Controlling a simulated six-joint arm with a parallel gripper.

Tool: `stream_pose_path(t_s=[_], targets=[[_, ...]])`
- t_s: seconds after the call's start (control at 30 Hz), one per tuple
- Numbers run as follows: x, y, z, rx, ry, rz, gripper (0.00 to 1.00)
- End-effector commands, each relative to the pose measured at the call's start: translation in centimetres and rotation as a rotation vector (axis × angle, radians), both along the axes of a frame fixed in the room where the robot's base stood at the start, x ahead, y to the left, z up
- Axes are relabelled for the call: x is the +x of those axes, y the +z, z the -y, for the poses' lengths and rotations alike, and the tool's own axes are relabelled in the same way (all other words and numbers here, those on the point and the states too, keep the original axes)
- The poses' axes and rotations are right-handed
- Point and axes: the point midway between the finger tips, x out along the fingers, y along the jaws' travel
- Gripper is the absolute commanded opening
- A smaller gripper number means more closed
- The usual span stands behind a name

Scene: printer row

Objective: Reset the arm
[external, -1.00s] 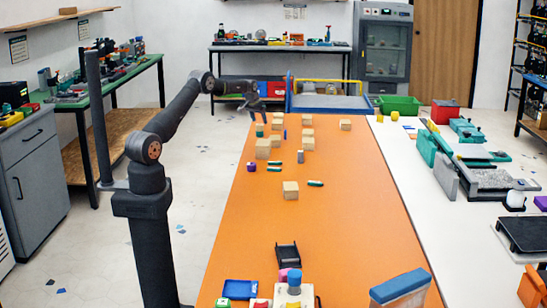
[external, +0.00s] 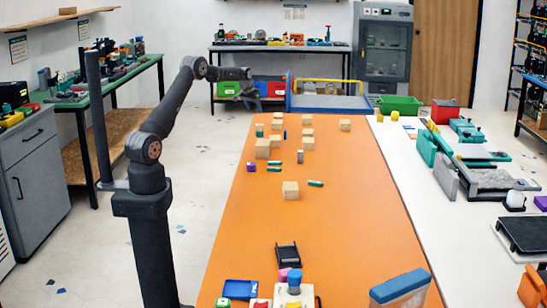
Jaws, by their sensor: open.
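My gripper (external: 252,102) hangs from the end of my raised arm near the far left end of the orange table (external: 235,230). It is small and dark against the bins behind it; its jaws are open, and I see nothing held in them. It is above the level of the tabletop and apart from the wooden blocks. The nearest wooden block (external: 277,124) stands to its lower right, with a teal piece (external: 260,130) beside it.
A black tray (external: 287,255) and a blue-lidded box (external: 400,288) are at the near end. A blue cart (external: 330,103) stands beyond.

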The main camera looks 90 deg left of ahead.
Motion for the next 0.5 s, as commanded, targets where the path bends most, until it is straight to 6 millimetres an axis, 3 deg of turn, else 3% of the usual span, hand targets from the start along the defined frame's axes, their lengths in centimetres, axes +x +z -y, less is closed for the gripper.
stream_pose_path(t_s=[0.03,0.1,0.5], targets=[[-0.2,1.0,0.3,0.002,0.000,0.002,0.60],[0.1,-0.9,-0.2,-0.006,0.000,-0.003,0.60],[1.6,-7.4,-2.5,-0.002,0.000,-0.002,0.60]])
